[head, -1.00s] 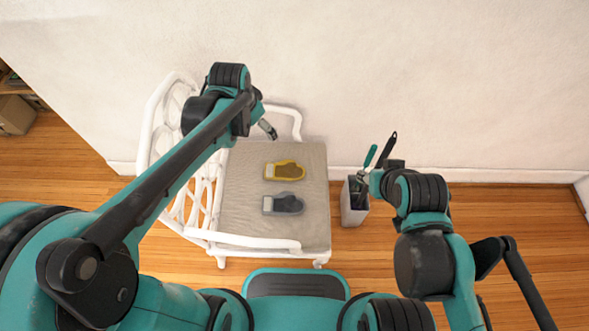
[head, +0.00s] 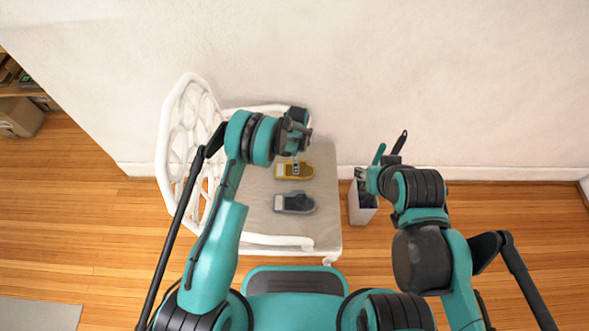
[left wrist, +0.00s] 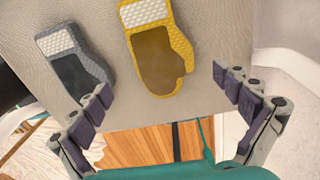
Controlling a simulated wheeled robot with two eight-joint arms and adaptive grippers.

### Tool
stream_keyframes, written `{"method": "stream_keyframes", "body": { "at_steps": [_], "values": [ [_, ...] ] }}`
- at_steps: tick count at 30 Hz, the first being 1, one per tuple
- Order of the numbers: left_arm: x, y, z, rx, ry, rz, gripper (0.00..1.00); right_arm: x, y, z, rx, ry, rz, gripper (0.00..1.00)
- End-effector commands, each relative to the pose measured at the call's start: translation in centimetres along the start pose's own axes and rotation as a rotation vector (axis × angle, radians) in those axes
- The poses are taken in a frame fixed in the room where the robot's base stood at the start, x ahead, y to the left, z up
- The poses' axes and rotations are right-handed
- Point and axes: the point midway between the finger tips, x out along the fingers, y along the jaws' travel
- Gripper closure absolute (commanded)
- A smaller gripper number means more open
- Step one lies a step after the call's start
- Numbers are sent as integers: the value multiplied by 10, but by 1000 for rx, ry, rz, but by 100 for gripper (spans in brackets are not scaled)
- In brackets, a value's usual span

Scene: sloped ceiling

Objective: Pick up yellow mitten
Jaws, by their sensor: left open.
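The yellow mitten (head: 306,172), with a brown palm and white cuff, lies flat on the grey cushion (head: 262,200) of a white chair. My left gripper (head: 296,165) is above the mitten and hides part of it in the head view.
A grey mitten (head: 294,203) lies on the cushion nearer my base. The white chair's lattice back (head: 190,100) rises at the left, with armrests at front and back. The wall is behind.

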Motion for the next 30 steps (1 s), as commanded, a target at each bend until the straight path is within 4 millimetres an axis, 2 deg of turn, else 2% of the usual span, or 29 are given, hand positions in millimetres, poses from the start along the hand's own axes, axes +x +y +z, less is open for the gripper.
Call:
{"method": "stream_keyframes", "body": {
  "at_steps": [3, 8, 15, 23, 28, 29, 30],
  "values": [
    [17, -1, 0, 0, 0, 0, 0, 6, 0, 5, 0, 0, 0, 60],
    [31, -3, 1, -1, 0, 0, 0, 13, 0, 9, 0, 0, 0, 60],
    [68, -7, 2, -2, 0, -1, 0, 30, 0, 21, 0, 0, 0, 60],
    [70, -7, 2, -3, 0, -1, 0, 29, 0, 21, 0, 0, 0, 60],
    [70, -7, 2, -3, 0, -1, 42, 29, 0, 21, 0, 0, 0, 60],
    [70, -7, 2, -3, 0, -1, 46, 29, 0, 21, 0, 0, 0, 60],
    [70, -7, 2, -3, 0, -1, 46, 29, 0, 21, 0, 0, 0, 60]
  ]
}}
